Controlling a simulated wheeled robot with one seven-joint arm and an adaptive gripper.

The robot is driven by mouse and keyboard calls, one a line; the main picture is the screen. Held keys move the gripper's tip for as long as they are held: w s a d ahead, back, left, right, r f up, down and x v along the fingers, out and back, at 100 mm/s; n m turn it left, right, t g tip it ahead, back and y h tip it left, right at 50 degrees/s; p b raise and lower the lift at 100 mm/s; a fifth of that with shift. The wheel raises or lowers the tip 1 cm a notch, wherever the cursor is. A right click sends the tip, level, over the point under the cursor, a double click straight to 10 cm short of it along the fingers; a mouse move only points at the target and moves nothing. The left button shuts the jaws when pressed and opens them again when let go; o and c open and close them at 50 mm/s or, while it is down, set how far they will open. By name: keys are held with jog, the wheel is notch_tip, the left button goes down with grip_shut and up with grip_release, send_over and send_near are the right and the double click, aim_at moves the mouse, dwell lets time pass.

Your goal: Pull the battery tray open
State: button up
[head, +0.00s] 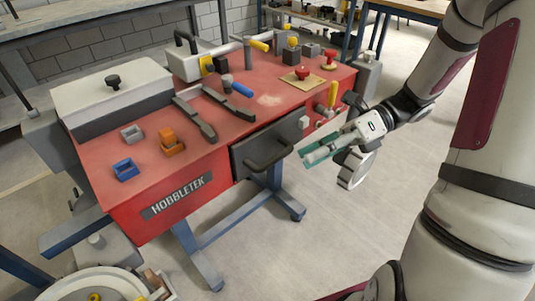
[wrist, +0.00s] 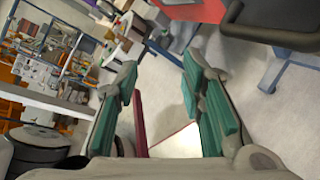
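The battery tray (head: 244,158) has a dark grey front with a thick black bar handle (head: 272,154), set in the front of the red bench. Its front looks about flush with the bench. In the wrist view, the dark tray front (wrist: 286,12) and its handle (wrist: 268,38) show at the top right, outside the fingers. My gripper (head: 308,157) is in front of the bench, a little right of the handle and apart from it.
The red bench top (head: 95,160) carries several small blocks, levers and knobs. The floor (head: 335,235) in front is clear.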

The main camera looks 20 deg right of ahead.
aim_at(275, 156)
jog(key=w+d+f+m+t+y+b, duration=0.45)
jog(key=d+f+m+t, duration=0.3)
jog(key=f+m, duration=0.35)
jog(key=b+x, duration=0.1)
jog(key=x, duration=0.3)
jog(key=b+x, duration=0.1)
jog(key=x, duration=0.4)
jog(key=w+f+b+x, duration=0.1)
jog(key=x, duration=0.3)
jog(key=shift+a+r, duration=0.15)
jog(key=shift+a, duration=0.15)
jog(key=shift+c, duration=0.2)
grip_shut()
